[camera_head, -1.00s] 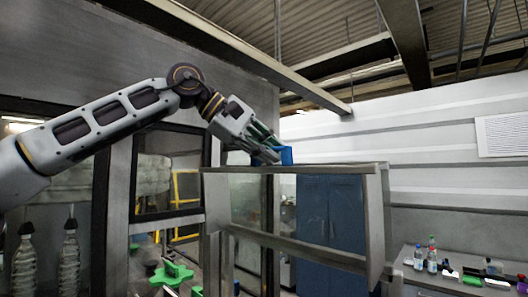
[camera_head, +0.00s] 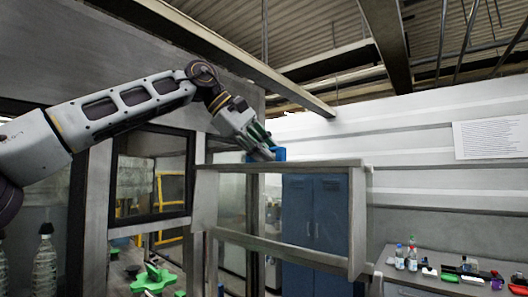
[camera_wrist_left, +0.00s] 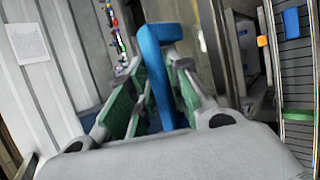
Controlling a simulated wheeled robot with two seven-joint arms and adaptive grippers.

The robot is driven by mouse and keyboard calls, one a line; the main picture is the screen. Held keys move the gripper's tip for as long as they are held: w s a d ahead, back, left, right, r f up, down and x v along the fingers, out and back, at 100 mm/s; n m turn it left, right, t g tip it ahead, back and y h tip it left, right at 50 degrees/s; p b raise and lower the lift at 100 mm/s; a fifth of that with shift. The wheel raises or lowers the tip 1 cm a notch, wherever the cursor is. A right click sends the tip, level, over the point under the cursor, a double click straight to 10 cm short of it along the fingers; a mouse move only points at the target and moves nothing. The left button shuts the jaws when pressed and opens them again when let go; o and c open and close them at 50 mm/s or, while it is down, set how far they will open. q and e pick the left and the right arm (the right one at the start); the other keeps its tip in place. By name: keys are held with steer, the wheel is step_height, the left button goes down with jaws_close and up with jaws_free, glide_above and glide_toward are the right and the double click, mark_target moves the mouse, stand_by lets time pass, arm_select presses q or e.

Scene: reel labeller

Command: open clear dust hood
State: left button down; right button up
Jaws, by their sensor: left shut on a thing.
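The clear dust hood (camera_head: 315,164) is a grey-framed box with see-through panels. In the head view it stands right of centre, with its top bar about level. A blue handle (camera_head: 279,154) sits at the left part of the top bar. My left gripper (camera_head: 264,151) reaches down to it from the upper left. In the left wrist view the blue handle (camera_wrist_left: 163,45) runs between the green finger pads, and the left gripper (camera_wrist_left: 155,95) is shut on it. The fingers hide part of the handle. My right gripper is in neither view.
Below and left of the hood is a green star-shaped part (camera_head: 152,279). A bench (camera_head: 400,263) with bottles and small items stands at the lower right. Blue lockers (camera_head: 316,215) show behind the hood. A ceiling beam (camera_head: 220,50) runs above the arm.

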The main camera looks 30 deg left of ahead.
arm_select(q)
steer(key=shift+f, duration=0.1)
steer(key=c, duration=1.3)
jaws_free()
steer(key=shift+v, duration=6.05)
steer(key=shift+d, duration=0.15)
